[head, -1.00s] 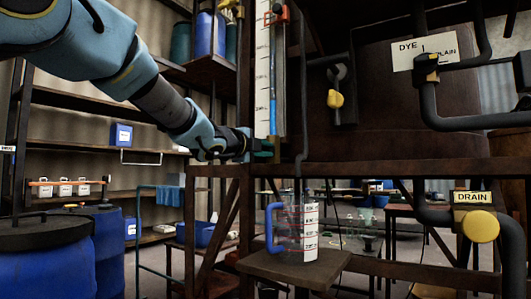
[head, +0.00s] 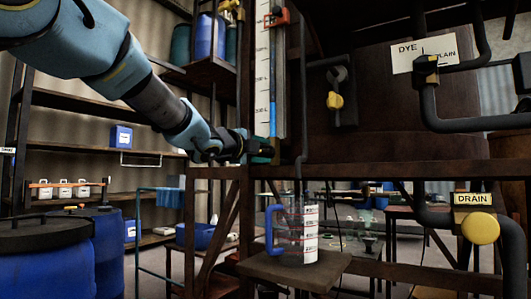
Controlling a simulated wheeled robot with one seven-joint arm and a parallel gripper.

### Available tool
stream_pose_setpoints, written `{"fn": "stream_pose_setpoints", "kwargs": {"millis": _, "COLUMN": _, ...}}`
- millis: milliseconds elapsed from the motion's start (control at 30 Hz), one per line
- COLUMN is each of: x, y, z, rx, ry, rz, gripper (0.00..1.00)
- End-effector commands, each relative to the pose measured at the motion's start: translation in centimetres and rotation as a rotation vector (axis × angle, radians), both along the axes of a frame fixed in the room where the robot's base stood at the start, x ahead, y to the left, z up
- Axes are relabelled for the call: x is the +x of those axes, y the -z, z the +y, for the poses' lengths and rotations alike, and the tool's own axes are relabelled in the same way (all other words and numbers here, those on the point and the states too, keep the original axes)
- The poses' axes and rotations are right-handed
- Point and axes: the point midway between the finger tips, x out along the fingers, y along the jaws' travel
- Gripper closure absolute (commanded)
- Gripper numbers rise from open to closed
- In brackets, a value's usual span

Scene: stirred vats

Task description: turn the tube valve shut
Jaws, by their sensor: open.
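The upright gauge tube (head: 273,75) stands beside a white scale at the frame's left post. Blue liquid shows in its lower part, and a red clip (head: 276,18) sits near its top. My gripper (head: 264,149) is at the tube's foot, with its jaws open. A dark and teal shape there is too small to separate into fingers and valve. The tube valve's handle cannot be made out clearly, and I cannot tell whether the jaws touch it. A clear jug (head: 292,235) with a blue handle stands on a small shelf below and to the right.
A yellow-handled valve (head: 335,100) hangs on the vat (head: 385,130) to the right. A drain valve with a yellow knob (head: 480,228) is at the lower right. Blue drums (head: 45,265) stand at the lower left.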

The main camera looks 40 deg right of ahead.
Motion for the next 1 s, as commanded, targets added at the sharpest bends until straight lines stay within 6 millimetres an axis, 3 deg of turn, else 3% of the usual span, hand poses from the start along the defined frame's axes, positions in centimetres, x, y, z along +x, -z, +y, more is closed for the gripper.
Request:
{"fn": "stream_pose_setpoints", "kwargs": {"millis": 300, "x": -1.6, "y": 0.0, "z": 6.0, "rx": -0.001, "ry": -0.001, "rz": -0.001, "gripper": 0.51}}
{"fn": "stream_pose_setpoints", "kwargs": {"millis": 500, "x": -2.3, "y": 0.0, "z": 8.7, "rx": -0.001, "ry": -0.001, "rz": 0.0, "gripper": 0.51}}
{"fn": "stream_pose_setpoints", "kwargs": {"millis": 1000, "x": -2.5, "y": 0.1, "z": 9.4, "rx": 0.0, "ry": 0.001, "rz": 0.0, "gripper": 0.51}}
